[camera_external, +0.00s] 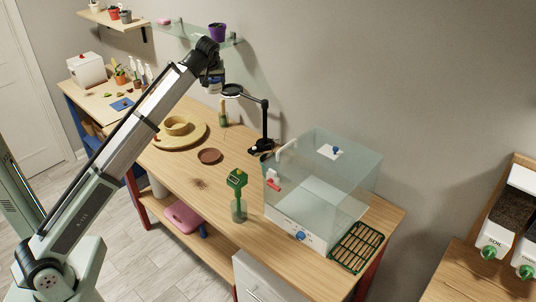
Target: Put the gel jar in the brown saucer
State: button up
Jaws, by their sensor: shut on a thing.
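My gripper (213,79) is at the end of the raised arm, above the back part of the wooden bench. The fingers are hard to make out. The brown saucer (209,156) lies flat on the bench, below the gripper in the picture, and looks empty.
A magnifier lamp (264,125) stands close right of the gripper. A clear glass vessel with a green top (238,199) stands near the front edge. A transparent box (318,185) fills the right side. A round wooden board with a bowl (180,126) lies left of the saucer.

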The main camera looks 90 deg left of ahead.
jog(key=s+a+n, duration=0.1)
jog(key=s+a, duration=0.3)
jog(key=s, duration=0.1)
send_near(209, 152)
jog(key=shift+w+a+f+n+g, duration=0.15)
jog(key=shift+a+f, duration=0.15)
jog(key=shift+f, duration=0.25)
jog(key=shift+s+a+f+n+g, duration=0.1)
jog(key=shift+a+f, duration=0.2)
jog(key=shift+f, duration=0.25)
jog(key=shift+w+a+f+n+g, duration=0.15)
jog(key=shift+a+f, duration=0.15)
jog(key=shift+f, duration=0.25)
jog(key=shift+s+f, duration=0.1)
jog(key=o, duration=1.8)
jog(key=shift+c, duration=0.2)
jog(key=v, duration=1.2)
